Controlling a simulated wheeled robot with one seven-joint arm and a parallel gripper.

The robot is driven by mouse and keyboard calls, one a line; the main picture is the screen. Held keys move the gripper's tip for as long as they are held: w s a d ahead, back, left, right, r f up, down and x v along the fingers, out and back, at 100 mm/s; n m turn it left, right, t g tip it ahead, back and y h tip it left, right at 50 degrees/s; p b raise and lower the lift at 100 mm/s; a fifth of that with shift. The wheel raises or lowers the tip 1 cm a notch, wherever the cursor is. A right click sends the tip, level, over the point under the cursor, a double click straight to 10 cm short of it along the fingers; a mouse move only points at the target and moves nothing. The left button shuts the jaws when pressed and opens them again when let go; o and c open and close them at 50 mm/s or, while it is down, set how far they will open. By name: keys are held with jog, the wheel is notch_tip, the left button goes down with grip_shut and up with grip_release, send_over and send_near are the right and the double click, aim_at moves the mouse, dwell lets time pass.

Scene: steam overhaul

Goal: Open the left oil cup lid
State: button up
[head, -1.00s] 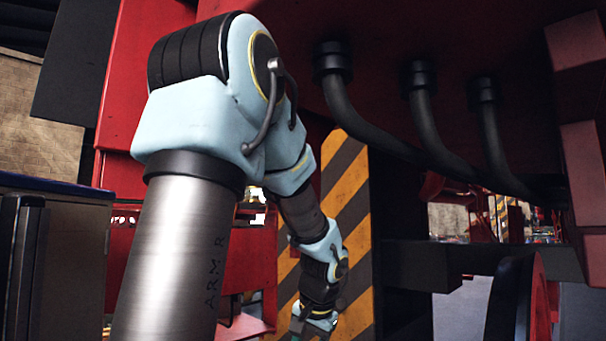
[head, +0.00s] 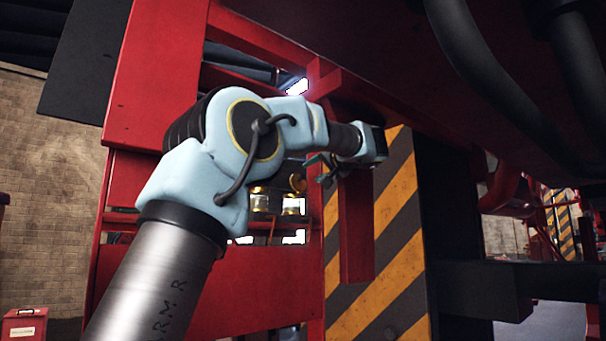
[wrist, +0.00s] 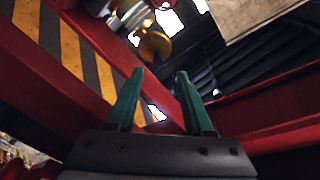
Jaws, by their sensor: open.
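Two brass-and-glass oil cups stand behind the red frame in the head view, a left one (head: 260,201) and a right one (head: 293,206). A round brass disc (head: 298,183), apparently a lid standing tilted, shows above the right cup. The left cup's lid is partly hidden by my arm. My gripper (head: 313,168) is at the end of my bent arm, to the upper right of the cups. In the wrist view its green fingers (wrist: 160,74) are apart and empty. A brass disc (wrist: 155,46) lies beyond the fingertips, not touching them; which cup it belongs to is unclear.
Red beams (wrist: 115,45) run close beside the fingers. A red post (head: 356,225) hangs below my wrist, before a yellow-and-black striped panel (head: 385,270). Dark hoses (head: 480,85) hang at the upper right.

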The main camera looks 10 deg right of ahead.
aim_at(303, 177)
jog(key=p+x, duration=0.2)
jog(key=x, duration=0.3)
jog(key=shift+w+r+p, duration=0.15)
jog(key=shift+w+p, duration=0.2)
jog(key=shift+w, duration=0.1)
jog(key=shift+w+a, duration=0.1)
jog(key=shift+w, duration=0.5)
jog(key=shift+c, duration=0.3)
grip_shut()
